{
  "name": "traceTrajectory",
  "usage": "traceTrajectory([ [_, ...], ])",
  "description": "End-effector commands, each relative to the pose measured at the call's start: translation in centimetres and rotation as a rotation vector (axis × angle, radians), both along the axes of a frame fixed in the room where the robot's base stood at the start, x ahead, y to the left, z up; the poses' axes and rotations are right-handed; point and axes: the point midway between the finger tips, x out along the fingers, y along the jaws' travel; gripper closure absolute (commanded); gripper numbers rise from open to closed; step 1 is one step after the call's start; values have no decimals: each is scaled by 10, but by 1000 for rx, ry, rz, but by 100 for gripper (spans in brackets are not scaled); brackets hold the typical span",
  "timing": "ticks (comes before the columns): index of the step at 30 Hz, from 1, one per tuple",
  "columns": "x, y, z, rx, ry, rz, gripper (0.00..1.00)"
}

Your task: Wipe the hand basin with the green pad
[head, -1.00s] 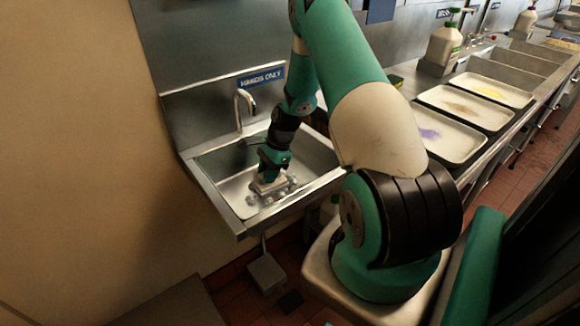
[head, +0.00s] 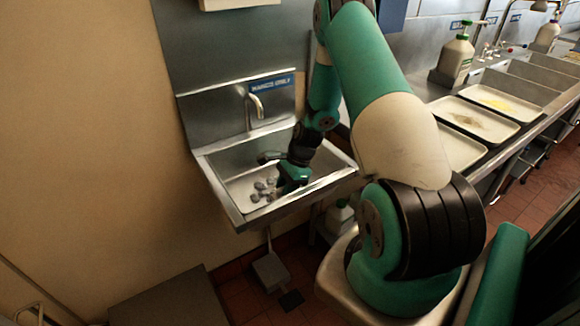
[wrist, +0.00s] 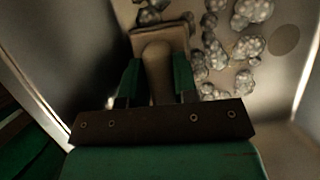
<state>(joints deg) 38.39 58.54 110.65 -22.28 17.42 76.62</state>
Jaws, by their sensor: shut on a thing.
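The hand basin (head: 235,166) is a steel sink on the left wall with a curved tap. My gripper (head: 283,188) is down inside it, toward its front right. In the wrist view my gripper (wrist: 157,78) is shut on the handle of the pad (wrist: 160,37). The handle and the pad's back look tan-brown; no green face shows. Whether the pad touches the basin floor cannot be told. Grey-white foam clumps (head: 263,188) lie on the basin floor left of my gripper. In the wrist view foam clumps (wrist: 250,45) lie right of the pad and beyond it.
A blue sign (head: 272,86) is on the splashback. The tap (head: 255,104) rises at the basin's back. On the right, a counter carries trays (head: 474,120) and a pump bottle (head: 456,58). A foot pedal (head: 270,270) sits below the basin.

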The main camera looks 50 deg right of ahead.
Motion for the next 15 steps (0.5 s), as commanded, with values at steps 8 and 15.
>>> traceTrajectory([
  [8,0,-3,41,-1,-4,-4,95],
  [15,1,-1,62,-1,-4,-1,95],
])
